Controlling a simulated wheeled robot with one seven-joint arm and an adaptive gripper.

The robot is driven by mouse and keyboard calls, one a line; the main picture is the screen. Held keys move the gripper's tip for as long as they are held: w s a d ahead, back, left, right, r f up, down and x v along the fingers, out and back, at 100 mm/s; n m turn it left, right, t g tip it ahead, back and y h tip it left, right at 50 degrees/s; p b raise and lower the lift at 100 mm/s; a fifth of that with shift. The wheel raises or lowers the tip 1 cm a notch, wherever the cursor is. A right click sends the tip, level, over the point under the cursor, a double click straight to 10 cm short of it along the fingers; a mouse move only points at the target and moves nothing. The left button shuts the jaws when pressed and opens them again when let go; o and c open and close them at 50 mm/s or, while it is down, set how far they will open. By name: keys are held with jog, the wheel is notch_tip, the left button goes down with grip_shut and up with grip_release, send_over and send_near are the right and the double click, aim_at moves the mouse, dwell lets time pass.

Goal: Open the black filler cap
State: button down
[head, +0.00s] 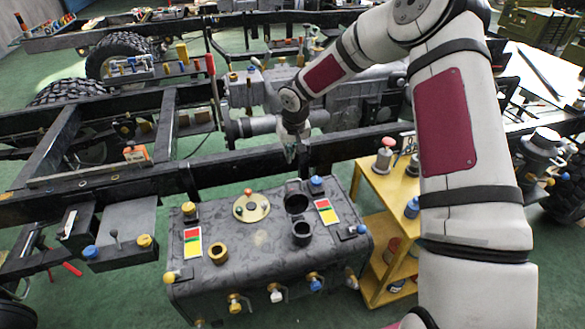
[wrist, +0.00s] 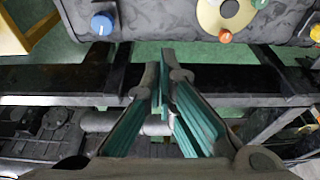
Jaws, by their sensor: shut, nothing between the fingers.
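A grey mottled tank (head: 275,262) stands in front of the chassis rail. On its top right are two dark round fittings, a rear one (head: 297,199) and a front one (head: 302,233). Both look like black filler necks or caps; I cannot tell which is the black filler cap or whether either is open. My gripper (head: 290,152) is above the rail, behind the tank and apart from both fittings. In the wrist view its green-padded fingers (wrist: 158,78) are together and empty. That view shows only the tank's edge (wrist: 160,14), with neither dark fitting.
The tank top also carries a cream disc (head: 251,207), a brass ring (head: 218,254), a blue knob (head: 317,183) and colored labels. The dark chassis rail (head: 345,155) runs behind. A yellow shelf cart (head: 385,185) stands close on the right.

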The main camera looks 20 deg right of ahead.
aim_at(295, 180)
jog(key=shift+s+f+p, duration=0.35)
jog(key=shift+s+f, duration=0.4)
jog(key=shift+f, duration=0.25)
jog(key=shift+s+f+p, duration=0.35)
jog(key=shift+s+f, duration=0.35)
jog(key=shift+f, duration=0.3)
jog(key=shift+s+r+p, duration=0.3)
jog(key=shift+s+r, duration=0.05)
jog(key=shift+s, duration=0.25)
jog(key=shift+s+r+p, duration=0.25)
jog(key=shift+s+r, duration=0.05)
jog(key=shift+s, duration=0.6)
